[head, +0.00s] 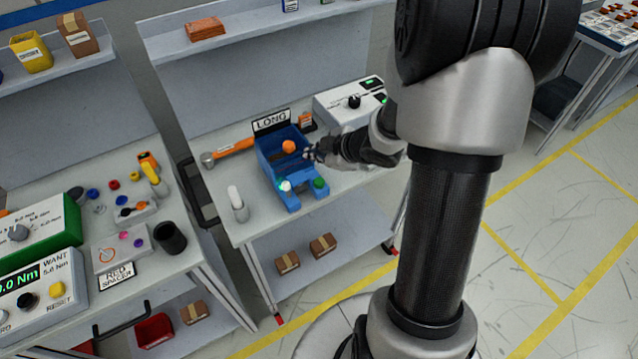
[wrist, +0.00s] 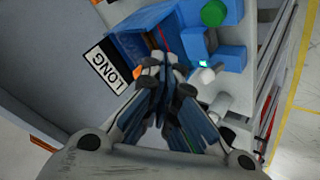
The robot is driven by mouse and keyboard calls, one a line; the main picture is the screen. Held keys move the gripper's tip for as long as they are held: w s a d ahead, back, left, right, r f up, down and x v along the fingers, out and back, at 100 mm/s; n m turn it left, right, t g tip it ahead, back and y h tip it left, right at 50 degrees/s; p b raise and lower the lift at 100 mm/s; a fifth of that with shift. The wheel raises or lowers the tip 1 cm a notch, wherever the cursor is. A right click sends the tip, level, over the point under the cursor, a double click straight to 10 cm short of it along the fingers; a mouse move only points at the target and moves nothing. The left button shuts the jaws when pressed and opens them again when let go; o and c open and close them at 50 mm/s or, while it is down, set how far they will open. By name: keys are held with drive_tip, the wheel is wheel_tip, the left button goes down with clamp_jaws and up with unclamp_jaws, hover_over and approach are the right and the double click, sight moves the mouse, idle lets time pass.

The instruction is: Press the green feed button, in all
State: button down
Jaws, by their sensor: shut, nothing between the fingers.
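The green button (head: 320,184) is a round cap on the front right arm of a blue fixture (head: 277,166) on the middle bench. It also shows in the wrist view as a green disc (wrist: 214,13) at the top, apart from my fingers. My gripper (head: 308,154) is shut and empty, over the right side of the blue fixture behind the green button. In the wrist view the fingertips (wrist: 162,68) meet in front of the fixture's blue body. I cannot tell if they touch it.
A LONG sign (head: 271,121) stands behind the fixture. An orange ball (head: 289,147) and a white knob (head: 285,186) are on the fixture. A grey box with a dial (head: 352,100) is behind right, a hammer (head: 228,152) left, and a white-topped cylinder (head: 237,203) front left.

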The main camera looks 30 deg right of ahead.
sight(317, 184)
wheel_tip(317, 184, down, 7)
drive_tip(key=b, duration=0.6)
idle(1.1)
drive_tip(key=shift+f, duration=0.45)
drive_tip(key=shift+f+b, duration=0.5)
drive_tip(key=shift+b, duration=0.05)
idle(0.5)
drive_tip(key=shift+r, duration=0.15)
drive_tip(key=shift+r+p, duration=0.8)
drive_tip(key=shift+p, duration=0.2)
wheel_tip(317, 184, up, 5)
drive_tip(key=p, duration=0.5)
idle(0.5)
